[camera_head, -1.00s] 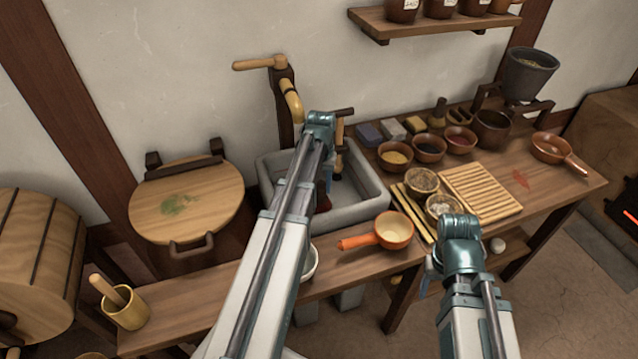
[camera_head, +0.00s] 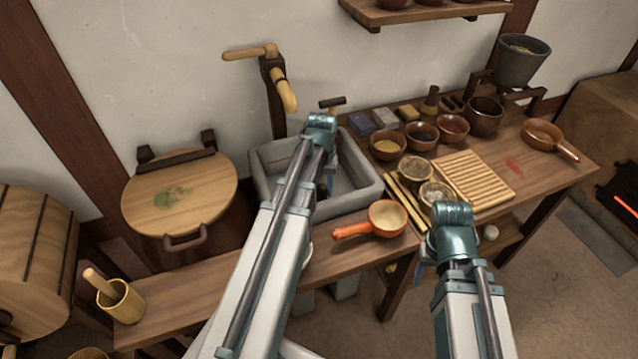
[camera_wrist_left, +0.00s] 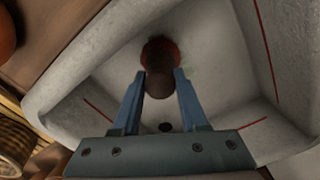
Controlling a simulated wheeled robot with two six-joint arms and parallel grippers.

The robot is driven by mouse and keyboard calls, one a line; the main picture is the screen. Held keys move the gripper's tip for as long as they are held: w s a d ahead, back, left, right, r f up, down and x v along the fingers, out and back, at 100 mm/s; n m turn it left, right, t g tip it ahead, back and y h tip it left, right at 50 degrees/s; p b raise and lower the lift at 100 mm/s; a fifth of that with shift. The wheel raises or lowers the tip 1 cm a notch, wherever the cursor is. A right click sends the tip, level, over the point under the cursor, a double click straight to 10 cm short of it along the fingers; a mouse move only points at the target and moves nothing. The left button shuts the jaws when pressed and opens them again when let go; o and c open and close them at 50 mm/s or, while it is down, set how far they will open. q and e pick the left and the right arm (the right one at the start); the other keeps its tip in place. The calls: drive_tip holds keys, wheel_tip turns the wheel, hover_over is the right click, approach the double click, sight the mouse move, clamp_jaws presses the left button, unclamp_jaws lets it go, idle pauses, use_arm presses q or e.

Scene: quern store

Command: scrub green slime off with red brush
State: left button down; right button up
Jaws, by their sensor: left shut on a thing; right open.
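The red brush (camera_wrist_left: 160,54) shows in the left wrist view with a dark round handle end and a red rim, down in the grey stone sink (camera_wrist_left: 90,62). My left gripper (camera_wrist_left: 160,82) is shut on its handle. In the head view the left gripper (camera_head: 329,186) reaches down into the sink (camera_head: 356,204), and my arm hides most of the brush. Another green patch (camera_head: 172,197) is on the round wooden lid (camera_head: 215,190). My right gripper (camera_head: 428,268) is open; its fingers are mostly hidden behind its wrist.
A wooden tap (camera_head: 284,92) rises behind the sink. An orange-handled pan (camera_head: 387,217) stands at the bench's front edge, near the sink. Several bowls, a slatted board (camera_head: 474,178) and a mill (camera_head: 522,65) crowd the right side. A yellow cup (camera_head: 121,302) stands at front left.

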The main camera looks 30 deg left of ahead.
use_arm(q)
drive_tip(key=shift+s+d, duration=0.65)
drive_tip(key=shift+d, duration=0.05)
drive_tip(key=shift+r, duration=0.2)
wheel_tip(320, 180, up, 6)
drive_tip(key=p, duration=0.6)
drive_tip(key=shift+w+f, duration=0.1)
wheel_tip(320, 180, up, 3)
drive_tip(key=p, duration=0.3)
drive_tip(key=shift+f, duration=0.1)
wheel_tip(320, 180, down, 7)
drive_tip(key=b, duration=0.7)
